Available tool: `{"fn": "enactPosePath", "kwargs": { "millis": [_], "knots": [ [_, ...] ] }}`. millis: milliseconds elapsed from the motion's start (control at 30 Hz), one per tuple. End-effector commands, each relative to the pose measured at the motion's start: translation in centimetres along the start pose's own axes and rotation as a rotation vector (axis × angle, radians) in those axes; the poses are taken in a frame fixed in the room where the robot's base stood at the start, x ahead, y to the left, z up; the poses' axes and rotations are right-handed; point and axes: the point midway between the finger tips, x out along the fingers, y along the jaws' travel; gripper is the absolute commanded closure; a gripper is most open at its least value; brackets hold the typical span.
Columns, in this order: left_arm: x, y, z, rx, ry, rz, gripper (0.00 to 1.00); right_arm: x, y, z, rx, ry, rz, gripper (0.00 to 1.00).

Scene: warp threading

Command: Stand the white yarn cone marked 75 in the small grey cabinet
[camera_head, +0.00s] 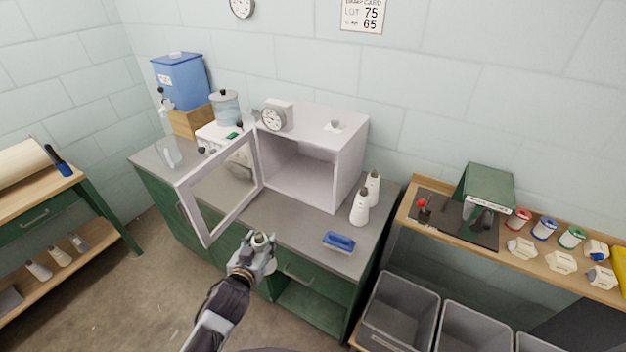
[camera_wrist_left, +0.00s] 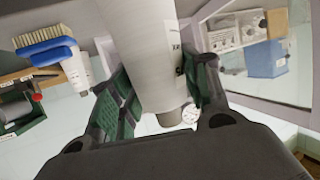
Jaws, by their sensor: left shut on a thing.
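My left gripper (camera_head: 257,249) is shut on a white yarn cone (camera_wrist_left: 147,50), in front of the green counter's front edge in the head view. In the left wrist view the cone lies between the green finger pads; its dark marking shows only partly at its right edge, so I cannot read the number in full. In the head view the cone (camera_head: 259,238) is small, and mostly its top shows. The small grey cabinet (camera_head: 350,160) stands on the counter, beyond and right of the gripper. Its glazed door (camera_head: 207,222) is swung open to the left, and its inside looks empty. My right gripper is not in view.
Two white cones (camera_head: 360,207) stand right of the cabinet. A blue brush (camera_head: 339,242) lies near the counter's front edge. The open door juts out left of the gripper. Grey bins (camera_head: 398,309) are at right.

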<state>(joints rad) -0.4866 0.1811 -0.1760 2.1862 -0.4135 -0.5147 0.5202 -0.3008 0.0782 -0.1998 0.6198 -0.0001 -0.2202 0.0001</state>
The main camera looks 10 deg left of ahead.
Motion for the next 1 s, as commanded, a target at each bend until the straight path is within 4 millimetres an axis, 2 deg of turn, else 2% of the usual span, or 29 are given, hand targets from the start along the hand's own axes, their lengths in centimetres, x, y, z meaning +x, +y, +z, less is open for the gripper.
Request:
{"fn": "enactPosePath", "kwargs": {
  "millis": [700,1000],
  "knots": [
    [2.1,0.0,5.6,0.0,0.002,0.0,1.0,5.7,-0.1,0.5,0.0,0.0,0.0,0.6],
    [2.6,0.0,7.1,0.0,0.002,0.0,1.0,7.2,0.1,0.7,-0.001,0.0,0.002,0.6]
  ]
}}
